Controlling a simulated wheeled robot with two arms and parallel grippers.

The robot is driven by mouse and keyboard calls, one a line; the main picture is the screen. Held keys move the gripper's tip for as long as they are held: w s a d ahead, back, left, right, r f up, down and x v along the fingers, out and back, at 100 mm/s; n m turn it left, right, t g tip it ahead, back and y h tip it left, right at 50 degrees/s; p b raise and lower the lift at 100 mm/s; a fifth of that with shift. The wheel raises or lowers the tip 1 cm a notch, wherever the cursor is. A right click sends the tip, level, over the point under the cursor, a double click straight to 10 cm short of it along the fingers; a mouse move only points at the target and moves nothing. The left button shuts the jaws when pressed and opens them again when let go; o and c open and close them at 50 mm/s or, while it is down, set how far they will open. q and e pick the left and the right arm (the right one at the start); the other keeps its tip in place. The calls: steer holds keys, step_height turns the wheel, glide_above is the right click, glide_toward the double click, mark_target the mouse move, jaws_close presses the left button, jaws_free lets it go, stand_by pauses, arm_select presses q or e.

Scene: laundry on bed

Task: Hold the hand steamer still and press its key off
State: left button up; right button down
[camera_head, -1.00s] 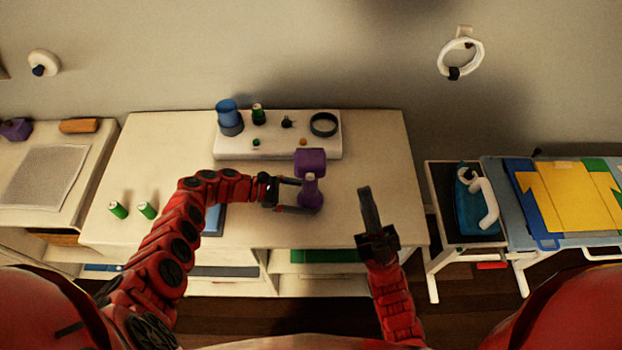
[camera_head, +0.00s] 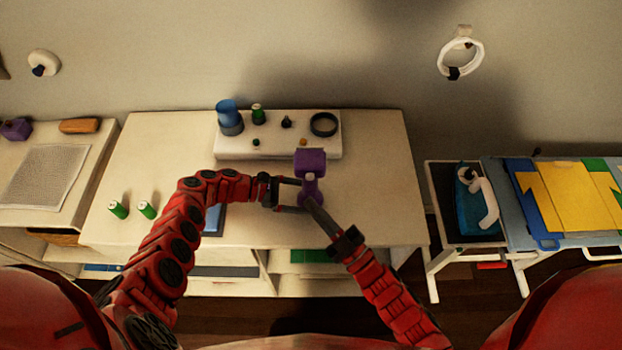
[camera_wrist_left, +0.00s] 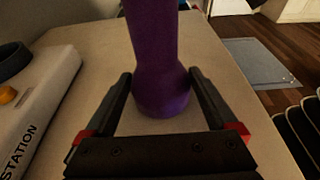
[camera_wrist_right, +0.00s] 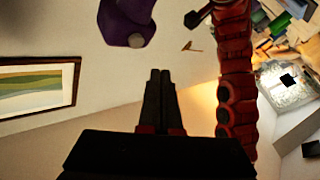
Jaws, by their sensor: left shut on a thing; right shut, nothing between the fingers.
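The purple hand steamer (camera_head: 311,162) stands upright on the white table, its wide head at the top. My left gripper (camera_head: 297,194) has its fingers on both sides of the lower body; in the left wrist view the purple body (camera_wrist_left: 160,85) sits between the fingers (camera_wrist_left: 160,100). My right gripper (camera_head: 308,203) is shut and empty, its tips at the near side of the steamer's handle. In the right wrist view the shut fingers (camera_wrist_right: 160,75) point toward the steamer (camera_wrist_right: 127,22), with a visible gap in the picture.
A white station block (camera_head: 270,150) behind the steamer holds a blue container (camera_head: 228,115), a green bottle (camera_head: 258,114) and a dark ring (camera_head: 323,124). Two green cylinders (camera_head: 118,209) stand at the table's left. A board with folded yellow cloth (camera_head: 570,200) is far right.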

mark_target(299, 173)
steer(key=shift+w, duration=2)
stand_by(0.3)
steer(key=shift+w, duration=0.4)
steer(key=shift+s, duration=0.4)
stand_by(0.3)
